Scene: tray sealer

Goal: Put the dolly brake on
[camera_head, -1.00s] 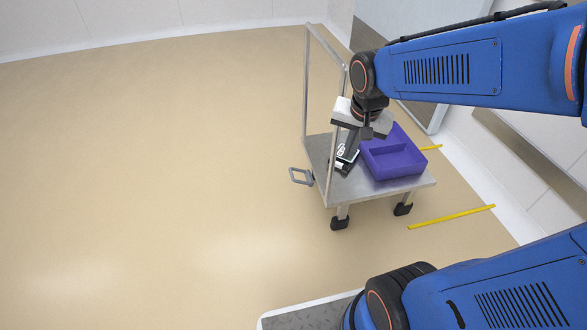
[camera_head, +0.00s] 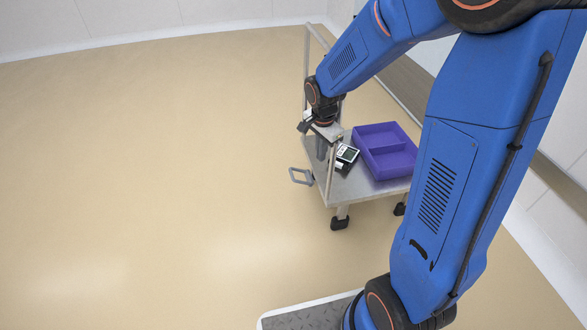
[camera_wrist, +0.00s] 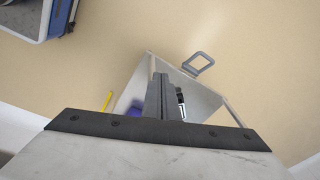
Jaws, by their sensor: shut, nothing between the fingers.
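The dolly (camera_head: 362,193) is a metal platform cart with a tall tubular push handle (camera_head: 306,70) at its left end. A grey loop-shaped pedal (camera_head: 301,177), which looks like the brake, sticks out low from that end. It also shows in the wrist view (camera_wrist: 198,63), beyond and right of the fingertips. My gripper (camera_head: 321,150) points down beside the push handle, above the left part of the deck. Its fingers are shut with nothing between them, apart from the pedal. In the wrist view the closed fingers (camera_wrist: 162,95) cover part of the deck.
The handle posts stand close to my gripper. The floor left of the dolly is clear.

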